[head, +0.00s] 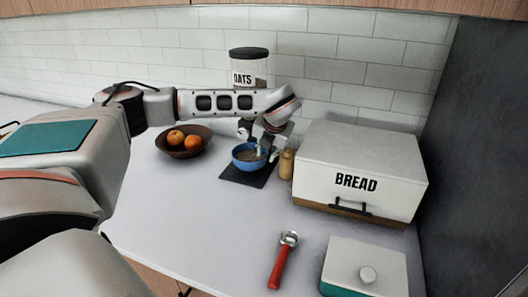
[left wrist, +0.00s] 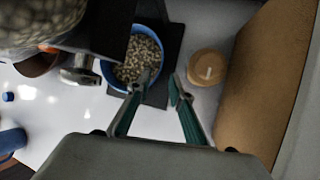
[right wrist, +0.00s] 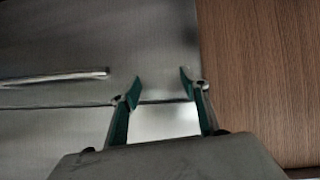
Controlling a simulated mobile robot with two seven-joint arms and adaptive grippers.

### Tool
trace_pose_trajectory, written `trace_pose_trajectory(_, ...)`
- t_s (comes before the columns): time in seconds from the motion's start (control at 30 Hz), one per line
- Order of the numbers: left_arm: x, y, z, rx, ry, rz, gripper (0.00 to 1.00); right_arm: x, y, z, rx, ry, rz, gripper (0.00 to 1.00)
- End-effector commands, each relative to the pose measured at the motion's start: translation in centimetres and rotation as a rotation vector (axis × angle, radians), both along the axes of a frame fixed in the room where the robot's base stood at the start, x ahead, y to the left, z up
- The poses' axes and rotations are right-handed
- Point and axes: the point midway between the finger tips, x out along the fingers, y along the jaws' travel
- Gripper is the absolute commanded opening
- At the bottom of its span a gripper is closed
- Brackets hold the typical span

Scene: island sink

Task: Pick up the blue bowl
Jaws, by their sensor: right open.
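The blue bowl (head: 245,162), filled with something pale and grainy, stands upright on a dark square mat (head: 262,178) on the counter. My left gripper (head: 262,149) is at the bowl's right side. In the left wrist view the bowl (left wrist: 107,72) is partly covered by a jar and a metal part. There my left gripper (left wrist: 160,82) has its fingers apart, one over the bowl's near right edge and the other just outside it. Contact with the rim cannot be told. My right gripper (right wrist: 160,82) is open and empty, over a grey panelled surface away from the bowl.
A brown fruit bowl (head: 183,153) is left of the blue bowl. The oats jar (head: 249,66) stands behind. A small tan shaker (head: 286,164) and the bread box (head: 360,170) are close right. A red-handled tool (head: 279,265) and a white-lidded box (head: 365,265) lie nearer. The front-left counter is clear.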

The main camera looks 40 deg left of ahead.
Motion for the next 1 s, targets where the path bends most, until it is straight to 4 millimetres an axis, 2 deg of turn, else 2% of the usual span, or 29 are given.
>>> trace_pose_trajectory(0.43,1.2,1.5,-3.0,0.0,0.002,0.002,0.21,-0.9,0.0,-0.1,-0.001,0.018,0.001,0.45)
trace_pose_trajectory(0.7,2.6,3.1,-6.0,0.0,0.001,0.0,0.21,-0.9,-0.5,0.0,-0.009,0.024,-0.006,0.45)
trace_pose_trajectory(1.0,2.8,3.3,-6.5,-0.001,0.0,0.0,0.21,-0.8,-0.9,-0.2,-0.012,0.026,-0.013,0.45)
